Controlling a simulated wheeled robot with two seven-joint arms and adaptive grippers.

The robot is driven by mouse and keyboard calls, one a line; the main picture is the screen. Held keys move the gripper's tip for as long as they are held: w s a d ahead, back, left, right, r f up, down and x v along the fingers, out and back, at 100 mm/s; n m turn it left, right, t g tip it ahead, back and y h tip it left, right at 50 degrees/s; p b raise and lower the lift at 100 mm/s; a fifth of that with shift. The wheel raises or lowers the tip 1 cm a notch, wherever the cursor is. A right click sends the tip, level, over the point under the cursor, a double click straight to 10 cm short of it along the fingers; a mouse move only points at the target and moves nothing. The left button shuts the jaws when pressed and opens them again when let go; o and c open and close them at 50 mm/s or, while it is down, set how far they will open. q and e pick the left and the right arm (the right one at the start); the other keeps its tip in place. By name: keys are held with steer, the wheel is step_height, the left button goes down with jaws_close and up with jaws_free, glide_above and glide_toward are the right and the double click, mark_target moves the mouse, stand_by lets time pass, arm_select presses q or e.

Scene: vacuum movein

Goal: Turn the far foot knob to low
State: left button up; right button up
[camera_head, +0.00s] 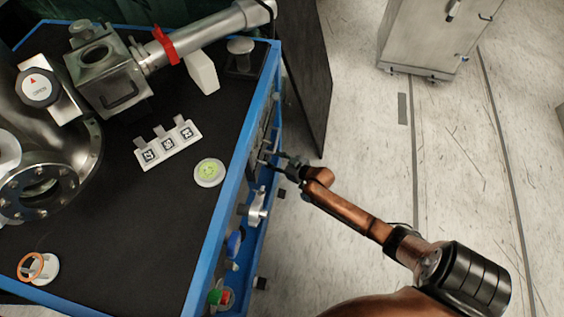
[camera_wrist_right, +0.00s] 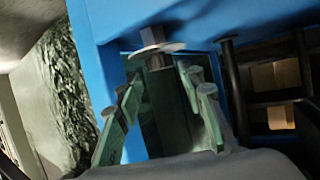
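My right gripper (camera_head: 277,164) reaches in from the right to the outer side of the blue-framed table (camera_head: 233,180), near its far part. In the head view I cannot make out the far foot knob. My left gripper is not in view.
A silver handle (camera_head: 257,207), a blue knob (camera_head: 234,244) and a red and green part (camera_head: 220,297) line the table's side. A dark panel (camera_head: 301,75) stands close beyond the gripper. A grey cabinet (camera_head: 430,35) stands farther off. The floor (camera_head: 370,140) between is clear.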

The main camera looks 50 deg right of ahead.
steer(key=v, duration=0.8)
